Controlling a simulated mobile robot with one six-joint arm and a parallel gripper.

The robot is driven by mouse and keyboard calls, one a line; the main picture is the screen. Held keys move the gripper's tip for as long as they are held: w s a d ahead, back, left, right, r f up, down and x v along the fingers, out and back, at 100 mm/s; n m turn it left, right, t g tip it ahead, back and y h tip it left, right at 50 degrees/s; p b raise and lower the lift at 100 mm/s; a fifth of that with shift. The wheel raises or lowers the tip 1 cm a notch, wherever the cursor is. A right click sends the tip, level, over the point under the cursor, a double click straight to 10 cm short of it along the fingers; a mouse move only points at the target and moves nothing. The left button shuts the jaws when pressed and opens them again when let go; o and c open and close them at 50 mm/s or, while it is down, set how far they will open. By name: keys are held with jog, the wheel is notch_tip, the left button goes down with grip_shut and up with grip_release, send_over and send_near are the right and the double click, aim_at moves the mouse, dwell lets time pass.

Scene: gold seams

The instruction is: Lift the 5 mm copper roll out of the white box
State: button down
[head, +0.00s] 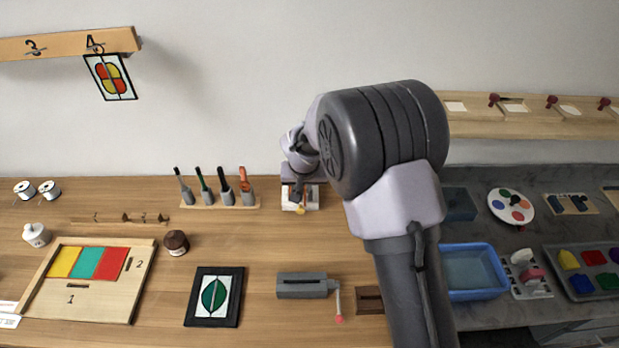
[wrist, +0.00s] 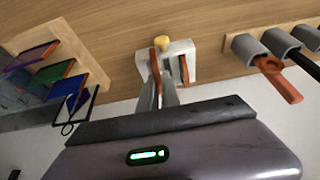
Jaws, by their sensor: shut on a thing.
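The white box (head: 313,198) stands at the back of the wooden bench; it also shows in the wrist view (wrist: 178,48). A yellow knob (wrist: 162,42) is at its edge. My gripper (head: 298,190) reaches down at the box. In the wrist view, my gripper (wrist: 162,88) is shut on a thin copper roll (wrist: 155,68) that stands on edge at the box. A second copper-coloured roll (wrist: 184,68) is beside it, apart from the fingers. No width marks can be read, and I cannot tell whether the held roll is clear of its slot.
A rack with several tools (head: 220,200) stands close to the left of the box. A grey block tool (head: 302,285) and a framed leaf panel (head: 214,296) lie nearer the front. The bench between them and the box is clear.

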jog(key=s+a+r, duration=0.2)
jog(key=s+a, duration=0.1)
jog(key=s, duration=0.7)
jog(key=shift+s+b, duration=0.2)
jog(key=shift+b, duration=0.25)
